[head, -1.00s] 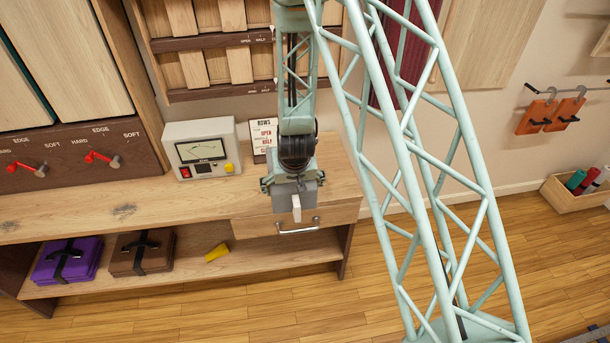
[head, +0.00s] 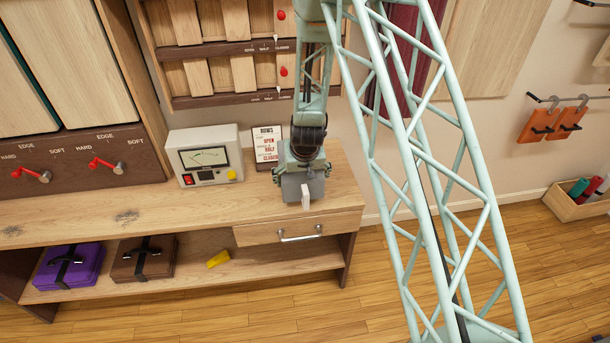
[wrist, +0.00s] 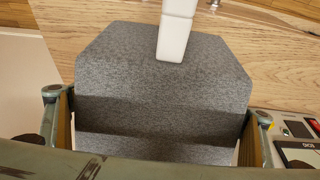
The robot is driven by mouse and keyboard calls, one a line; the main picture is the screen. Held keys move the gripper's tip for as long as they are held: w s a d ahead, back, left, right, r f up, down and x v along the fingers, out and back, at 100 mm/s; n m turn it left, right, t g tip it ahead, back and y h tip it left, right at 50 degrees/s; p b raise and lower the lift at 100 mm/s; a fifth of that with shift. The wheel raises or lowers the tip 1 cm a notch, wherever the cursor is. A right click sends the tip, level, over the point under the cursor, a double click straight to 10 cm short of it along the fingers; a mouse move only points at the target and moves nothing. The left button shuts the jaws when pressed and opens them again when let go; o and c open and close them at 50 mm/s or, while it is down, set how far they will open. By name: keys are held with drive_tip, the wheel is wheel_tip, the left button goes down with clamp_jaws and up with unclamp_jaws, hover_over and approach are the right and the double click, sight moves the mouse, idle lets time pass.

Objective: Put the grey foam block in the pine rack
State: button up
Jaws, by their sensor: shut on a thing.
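My gripper (head: 301,172) is shut on the grey foam block (head: 302,188) and holds it over the right end of the wooden bench. In the wrist view the grey foam block (wrist: 160,75) is broad, with cut far corners, and sits between the two fingers of my gripper (wrist: 157,112). A white tab (wrist: 177,28) lies over the block's far edge; it also shows in the head view (head: 306,197). The gap between block and bench top is hard to judge. I cannot tell for sure which thing is the pine rack.
The bench (head: 130,208) carries a meter box (head: 205,156) and a card (head: 267,145) left of my gripper. A drawer (head: 290,230) is below. Cases and a yellow piece (head: 218,259) lie on the low shelf. A wooden box with rolls (head: 583,202) stands on the floor at right.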

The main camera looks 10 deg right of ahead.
drive_tip(key=w+d, duration=0.1)
drive_tip(key=w, duration=0.2)
drive_tip(key=w+d, duration=0.1)
drive_tip(key=w, duration=0.1)
drive_tip(key=shift+w+d+f, duration=0.1)
drive_tip(key=shift+d+f, duration=0.15)
drive_tip(key=shift+d, duration=0.05)
drive_tip(key=shift+w+p, duration=0.1)
drive_tip(key=shift+p, duration=0.2)
drive_tip(key=shift+w+d, duration=0.2)
drive_tip(key=shift+w, duration=0.1)
drive_tip(key=shift+f+b, duration=0.3)
drive_tip(key=shift+f, duration=1.5)
drive_tip(key=shift+f, duration=0.15)
drive_tip(key=o, duration=0.9)
drive_tip(key=shift+o, duration=0.2)
